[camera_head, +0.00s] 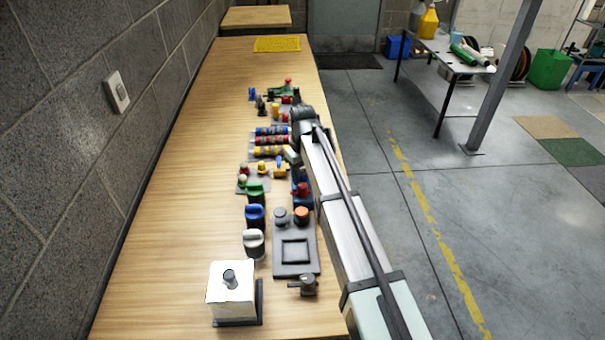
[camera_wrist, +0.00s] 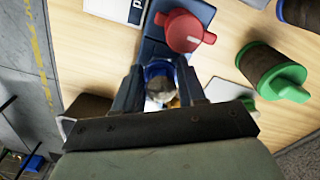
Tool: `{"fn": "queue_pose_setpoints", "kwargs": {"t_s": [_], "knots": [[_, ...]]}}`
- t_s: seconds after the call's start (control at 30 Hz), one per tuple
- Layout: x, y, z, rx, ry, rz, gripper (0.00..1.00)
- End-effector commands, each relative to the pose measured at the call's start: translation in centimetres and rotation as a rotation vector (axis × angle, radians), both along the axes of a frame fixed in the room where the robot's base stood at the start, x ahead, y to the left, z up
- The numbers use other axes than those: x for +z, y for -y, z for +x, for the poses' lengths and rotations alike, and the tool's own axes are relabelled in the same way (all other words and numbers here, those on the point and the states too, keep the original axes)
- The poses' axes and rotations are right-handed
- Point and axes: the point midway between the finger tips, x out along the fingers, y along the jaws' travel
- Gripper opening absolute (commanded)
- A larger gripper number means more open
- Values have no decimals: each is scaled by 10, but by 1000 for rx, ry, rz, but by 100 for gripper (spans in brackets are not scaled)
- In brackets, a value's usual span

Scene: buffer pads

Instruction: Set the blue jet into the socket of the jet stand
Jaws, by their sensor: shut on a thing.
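My gripper (camera_wrist: 161,85) is shut on a small piece with a blue ring and a pale grey end (camera_wrist: 159,72), which looks like the blue jet. Its lower part is hidden behind the gripper body. A bit of yellow shows beneath it. In the head view my arm hides most of the gripper and the held piece. I cannot clearly make out the jet stand or its socket. Small yellow pieces (camera_head: 280,170) stand on the table just left of my gripper in the head view.
A blue block with a red knob (camera_wrist: 183,30) stands close beyond my fingers. A green-topped canister (camera_wrist: 275,78) is to the right. In the head view, a grey fixture plate (camera_head: 295,269) and a white box (camera_head: 231,292) stand nearer. The table's left strip is clear.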

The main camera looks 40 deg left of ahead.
Motion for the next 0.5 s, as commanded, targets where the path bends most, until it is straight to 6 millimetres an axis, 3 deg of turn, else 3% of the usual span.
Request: {"fn": "queue_pose_setpoints", "kwargs": {"t_s": [0.5], "knots": [[-6,0,0,0,0,0,10]]}}
